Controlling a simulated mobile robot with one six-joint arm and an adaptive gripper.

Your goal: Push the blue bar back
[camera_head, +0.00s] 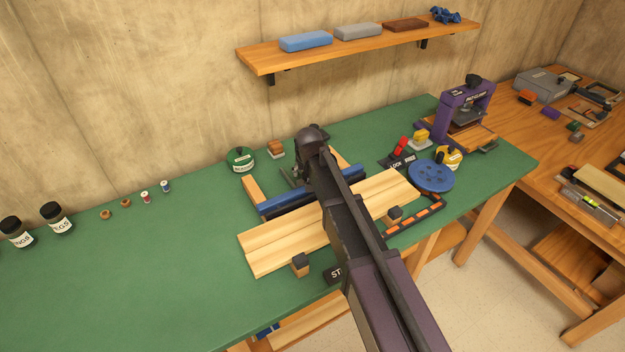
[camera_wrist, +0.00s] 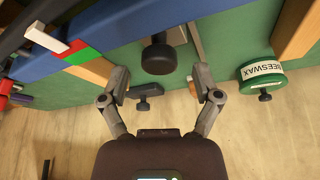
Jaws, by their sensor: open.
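The blue bar (camera_head: 280,202) lies across the green bench between two wooden side rails, behind pale boards. My arm hides part of it. In the wrist view the blue bar (camera_wrist: 130,32) runs across the top, with a white, red and green strip (camera_wrist: 70,47) by it. A black round knob (camera_wrist: 158,56) stands near the bar; whether it is fixed to the bar I cannot tell. My gripper (camera_wrist: 160,82) is open and empty, its fingers apart on either side below the knob in the picture. In the head view the fingers are mostly hidden.
Pale boards (camera_head: 270,244) lie in front of the bar. A green beeswax tin (camera_head: 240,158) stands at the back left. A blue disc (camera_head: 431,176) and a purple press (camera_head: 463,110) stand to the right. The bench's left part is mostly clear.

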